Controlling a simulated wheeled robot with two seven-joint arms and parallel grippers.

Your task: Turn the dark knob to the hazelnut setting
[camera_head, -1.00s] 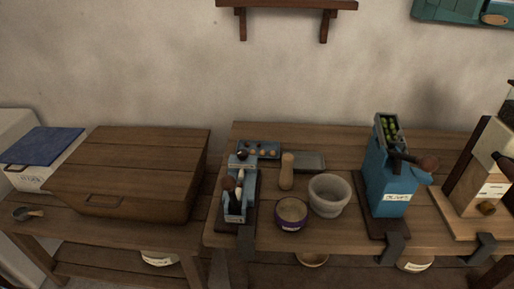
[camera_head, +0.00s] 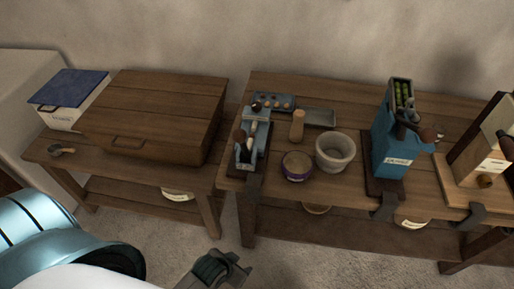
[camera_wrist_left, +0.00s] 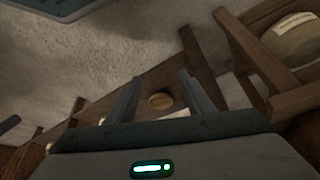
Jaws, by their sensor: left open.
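A blue device on a dark base (camera_head: 262,125) stands at the left end of the right-hand table in the head view. A dark brown rounded piece (camera_head: 238,135) shows on its left side and may be the dark knob. Its setting marks are too small to read. My left gripper (camera_head: 238,266) is in front of and below this table, apart from the device. In the left wrist view its two fingers (camera_wrist_left: 160,90) are spread with nothing between them. The device cannot be made out there. My right gripper is not in view.
A blue tray of nuts (camera_head: 280,101), wooden pestle (camera_head: 297,126), stone mortar (camera_head: 335,167), purple bowl (camera_head: 296,174) and blue olive device (camera_head: 392,160) share the table. A wooden box (camera_head: 160,105) fills most of the left table. Open floor (camera_head: 185,242) lies in front.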

